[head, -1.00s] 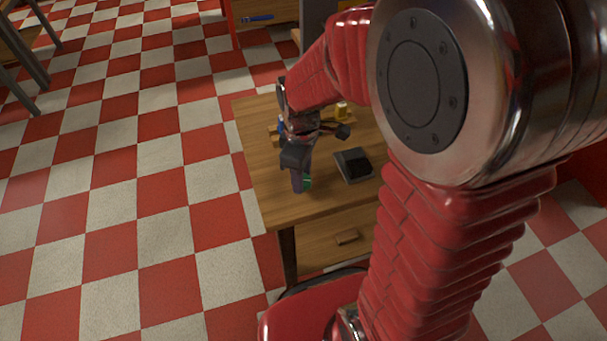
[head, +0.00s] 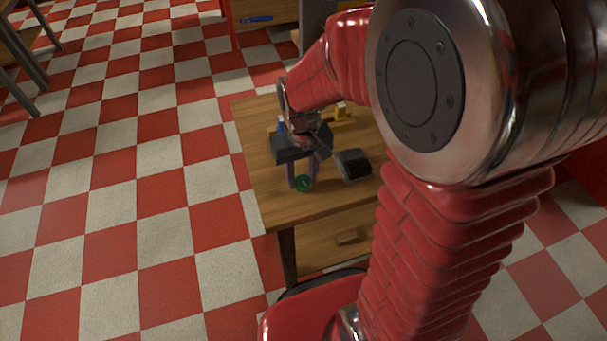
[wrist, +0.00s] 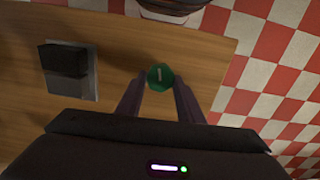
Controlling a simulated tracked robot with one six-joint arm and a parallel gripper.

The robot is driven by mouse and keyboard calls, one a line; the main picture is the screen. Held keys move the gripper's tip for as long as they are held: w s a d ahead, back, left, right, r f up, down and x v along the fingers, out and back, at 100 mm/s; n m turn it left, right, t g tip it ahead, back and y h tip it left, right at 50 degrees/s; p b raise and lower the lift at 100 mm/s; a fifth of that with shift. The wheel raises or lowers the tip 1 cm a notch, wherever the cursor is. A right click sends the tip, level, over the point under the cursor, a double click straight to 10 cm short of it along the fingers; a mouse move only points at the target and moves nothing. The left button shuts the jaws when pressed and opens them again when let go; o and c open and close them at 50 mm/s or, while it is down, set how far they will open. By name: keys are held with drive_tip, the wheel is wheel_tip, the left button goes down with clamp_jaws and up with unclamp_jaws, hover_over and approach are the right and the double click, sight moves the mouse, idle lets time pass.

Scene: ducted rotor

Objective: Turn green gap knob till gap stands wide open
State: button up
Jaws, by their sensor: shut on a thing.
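The green knob (head: 302,183) stands near the left front of a small wooden table. In the wrist view the green knob (wrist: 160,77) is a faceted disc with a pale line on its face, running nearly straight up and down. My gripper (head: 305,174) reaches down over the table, and its two fingers lie on either side of the knob. In the wrist view my gripper (wrist: 159,88) is shut on the knob, with the face showing between the fingertips. The gap and the rotor cannot be made out; my arm and gripper cover part of the table.
A dark block on a grey plate (head: 352,163) sits right of the knob; the wrist view shows this plate (wrist: 92,82) too. A small yellow thing (head: 340,111) is farther back. The wooden table (head: 258,180) has bare top on its left side. Checkered floor lies around it.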

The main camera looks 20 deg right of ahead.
sight(301, 179)
drive_tip(key=shift+w+r+m, duration=0.1)
drive_tip(key=shift+w+m, duration=0.1)
drive_tip(key=shift+m, duration=0.3)
drive_tip(key=o, duration=1.1)
drive_tip(key=shift+s, duration=0.1)
drive_tip(key=shift+c, duration=0.2)
wheel_tip(301, 179, up, 14)
drive_tip(key=shift+f, duration=0.2)
